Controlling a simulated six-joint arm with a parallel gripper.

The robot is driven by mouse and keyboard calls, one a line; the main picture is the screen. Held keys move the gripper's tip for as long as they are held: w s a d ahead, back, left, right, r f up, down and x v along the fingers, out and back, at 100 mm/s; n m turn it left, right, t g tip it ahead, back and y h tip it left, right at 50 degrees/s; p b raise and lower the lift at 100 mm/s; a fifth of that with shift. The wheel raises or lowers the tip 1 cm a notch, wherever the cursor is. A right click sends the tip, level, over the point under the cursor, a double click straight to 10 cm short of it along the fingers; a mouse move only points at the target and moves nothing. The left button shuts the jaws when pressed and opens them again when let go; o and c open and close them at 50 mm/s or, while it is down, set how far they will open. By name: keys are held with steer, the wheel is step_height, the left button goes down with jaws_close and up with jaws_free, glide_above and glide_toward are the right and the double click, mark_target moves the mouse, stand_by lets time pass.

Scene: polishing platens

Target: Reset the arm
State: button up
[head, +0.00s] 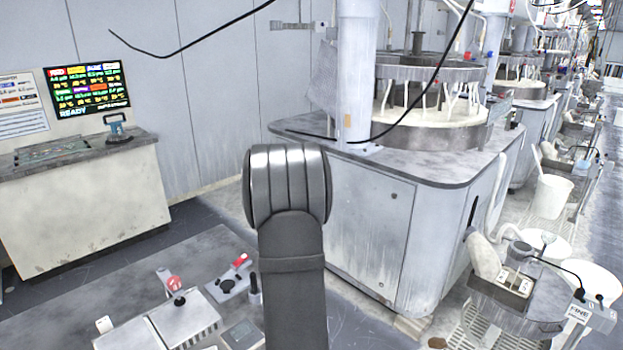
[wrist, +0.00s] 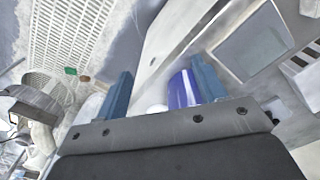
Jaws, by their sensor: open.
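My gripper (wrist: 163,86) shows in the wrist view as two blue fingers spread apart on a grey mount. A blue-purple cylinder (wrist: 183,90) appears between the fingers, close to the right one; I cannot tell whether it touches. A small white round thing is partly hidden behind the mount. In the head view my dark arm link rises in the middle foreground, and my gripper is not visible there.
A polishing machine (head: 375,220) with a round platen (head: 430,134) stands right of my arm. A counter (head: 75,207) with a screen (head: 88,87) is at left. The low bench (head: 130,291) holds several tools. A white bucket (head: 552,196) and sink-like stand (head: 520,304) are at right. A black cable hangs across.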

steer(key=w+d+f+m, duration=0.1)
steer(key=w+d+f, duration=0.1)
steer(key=d, duration=0.8)
steer(key=shift+f, duration=0.6)
steer(key=shift+c, duration=0.2)
stand_by(0.4)
